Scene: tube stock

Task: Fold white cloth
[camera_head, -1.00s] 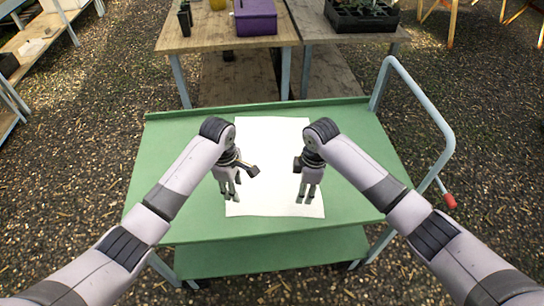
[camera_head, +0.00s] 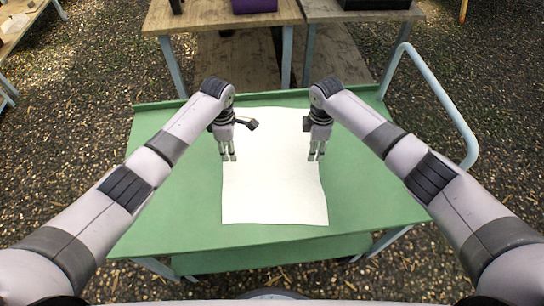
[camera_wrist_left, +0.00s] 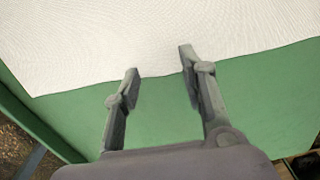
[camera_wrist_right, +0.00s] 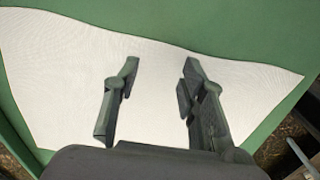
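The white cloth (camera_head: 273,190) lies flat and spread out on the green top of a cart (camera_head: 170,215). My left gripper (camera_head: 229,158) is over the cloth's left edge, open and empty. In the left wrist view, the cloth (camera_wrist_left: 150,35) fills the top and its edge runs just beyond the open fingertips (camera_wrist_left: 158,62). My right gripper (camera_head: 316,157) is over the cloth's right edge, open and empty. In the right wrist view, the cloth (camera_wrist_right: 60,90) spreads under the open fingers (camera_wrist_right: 158,75). Neither gripper visibly holds the cloth.
The cart's pale blue handle (camera_head: 440,95) rises at the right. Wooden tables (camera_head: 220,15) stand behind the cart, bearing a purple box (camera_head: 255,5) and a dark tray (camera_head: 375,4). The green top is clear on both sides of the cloth.

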